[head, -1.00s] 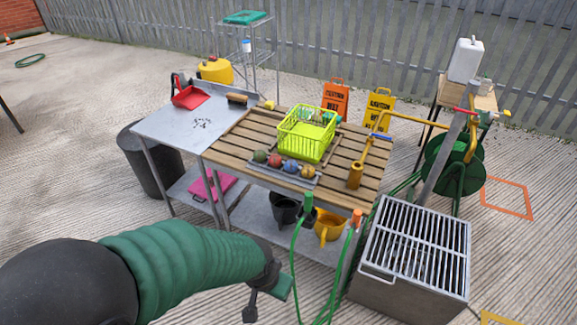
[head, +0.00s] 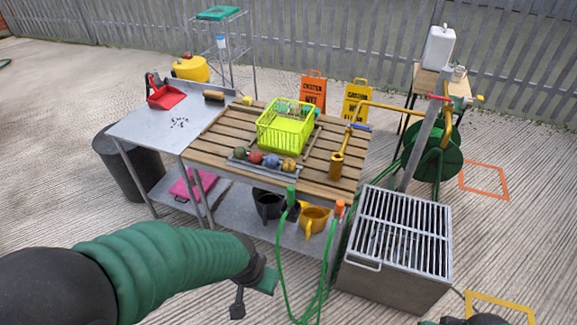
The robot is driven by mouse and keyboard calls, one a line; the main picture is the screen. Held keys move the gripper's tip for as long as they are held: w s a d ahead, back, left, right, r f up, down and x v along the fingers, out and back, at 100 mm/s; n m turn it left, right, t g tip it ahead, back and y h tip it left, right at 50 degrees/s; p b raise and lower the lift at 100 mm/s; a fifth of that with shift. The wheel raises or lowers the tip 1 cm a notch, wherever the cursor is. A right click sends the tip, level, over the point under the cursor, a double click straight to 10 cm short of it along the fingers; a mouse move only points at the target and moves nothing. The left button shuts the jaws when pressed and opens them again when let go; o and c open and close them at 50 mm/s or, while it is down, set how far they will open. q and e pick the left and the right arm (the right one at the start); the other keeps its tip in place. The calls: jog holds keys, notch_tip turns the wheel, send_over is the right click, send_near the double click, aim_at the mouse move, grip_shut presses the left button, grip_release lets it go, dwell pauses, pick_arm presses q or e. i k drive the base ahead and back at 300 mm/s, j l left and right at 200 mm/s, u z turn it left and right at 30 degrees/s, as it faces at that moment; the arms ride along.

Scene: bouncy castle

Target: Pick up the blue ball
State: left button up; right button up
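The blue ball (head: 272,161) sits in a row of balls on a grey tray (head: 262,171) at the front edge of the slatted wooden table. A red ball (head: 255,157) is to its left and an orange-yellow ball (head: 289,165) to its right. A dark green ball (head: 239,153) is at the row's left end. My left gripper (head: 254,294) is low in front of the table, well apart from the balls; its fingers are too small and dark to tell their opening. A dark part at the bottom right edge may be my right arm; its fingers are not visible.
A lime-green basket (head: 286,140) stands right behind the balls. Green hoses (head: 283,270) hang at the table's front. A metal grate box (head: 400,235) stands front right. A steel table (head: 150,138) adjoins at left.

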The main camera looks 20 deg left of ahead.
aim_at(272, 160)
jog(key=i+l, duration=0.3)
jog(key=l, duration=0.15)
jog(key=i+l, duration=0.3)
jog(key=l, duration=0.15)
